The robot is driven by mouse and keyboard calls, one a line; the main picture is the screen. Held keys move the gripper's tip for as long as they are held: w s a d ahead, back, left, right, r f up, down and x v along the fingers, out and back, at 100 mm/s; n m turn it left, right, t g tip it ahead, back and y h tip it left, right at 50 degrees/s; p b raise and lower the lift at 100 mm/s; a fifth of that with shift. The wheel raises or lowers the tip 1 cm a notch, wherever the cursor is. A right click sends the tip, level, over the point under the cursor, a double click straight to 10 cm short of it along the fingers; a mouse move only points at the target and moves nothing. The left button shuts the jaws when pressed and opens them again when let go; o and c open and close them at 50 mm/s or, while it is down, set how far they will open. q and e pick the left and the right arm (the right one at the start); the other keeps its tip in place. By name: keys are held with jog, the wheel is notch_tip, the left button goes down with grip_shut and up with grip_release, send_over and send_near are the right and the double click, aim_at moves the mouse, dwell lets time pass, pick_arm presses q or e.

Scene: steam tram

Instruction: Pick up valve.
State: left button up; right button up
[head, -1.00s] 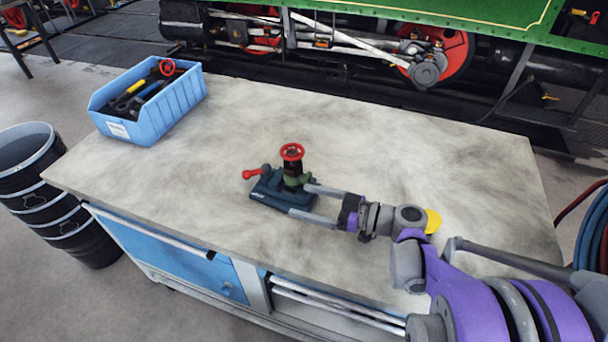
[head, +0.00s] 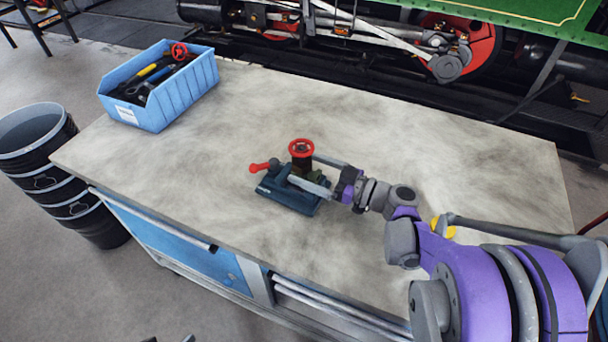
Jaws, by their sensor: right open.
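The valve (head: 301,151) has a red handwheel on top and a dark body with a greenish lower part. It stands upright at a dark blue vise (head: 287,193) with a red-ended handle, near the middle of the workbench. My right gripper (head: 303,171) comes in from the right with its fingers apart, one at the far side of the valve and one at the near side, over the vise. Whether the fingers touch the valve cannot be told. My left gripper is not in view.
A blue bin (head: 158,85) with tools and another red handwheel stands at the workbench's (head: 420,130) back left corner. Black buckets (head: 60,175) stand on the floor at left. A green steam tram (head: 500,12) is behind. The bench top around the vise is clear.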

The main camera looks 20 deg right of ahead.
jog(key=x, duration=0.4)
jog(key=shift+w, duration=0.45)
grip_shut()
